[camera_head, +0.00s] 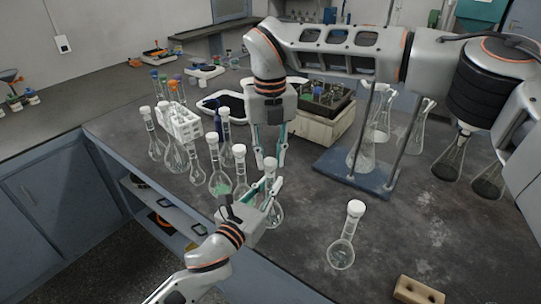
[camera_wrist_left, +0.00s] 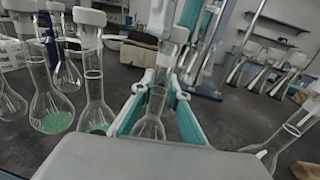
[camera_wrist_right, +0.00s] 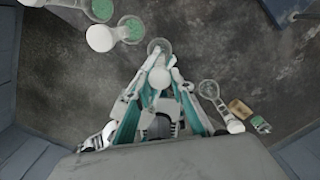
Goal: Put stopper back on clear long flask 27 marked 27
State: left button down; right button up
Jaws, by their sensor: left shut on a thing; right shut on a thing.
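The clear long flask (camera_head: 273,215) stands near the bench's front edge, with no colour seen in its bulb. My left gripper (camera_head: 265,188) is shut around its neck; in the left wrist view the flask (camera_wrist_left: 150,127) is between the teal fingers. A white stopper (camera_head: 270,163) is at the top of the neck. My right gripper (camera_head: 269,158) points down from above and is shut on this stopper, which also shows in the right wrist view (camera_wrist_right: 159,78). I cannot tell whether it is seated or just above the mouth. The number 27 is not readable.
Several white-stoppered flasks stand close to the left, one with green contents (camera_head: 220,180). Another stoppered flask (camera_head: 342,250) stands to the right, near a tan block (camera_head: 418,291). A blue stand base (camera_head: 340,174) is behind. The bench between is clear.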

jog(key=m, duration=1.3)
jog(key=shift+m, duration=0.3)
jog(key=o, duration=0.9)
jog(key=shift+c, duration=0.2)
notch_tip(320, 180, up, 12)
jog(key=shift+a, duration=0.1)
pick_arm(q)
jog(key=c, duration=1.9)
grip_release()
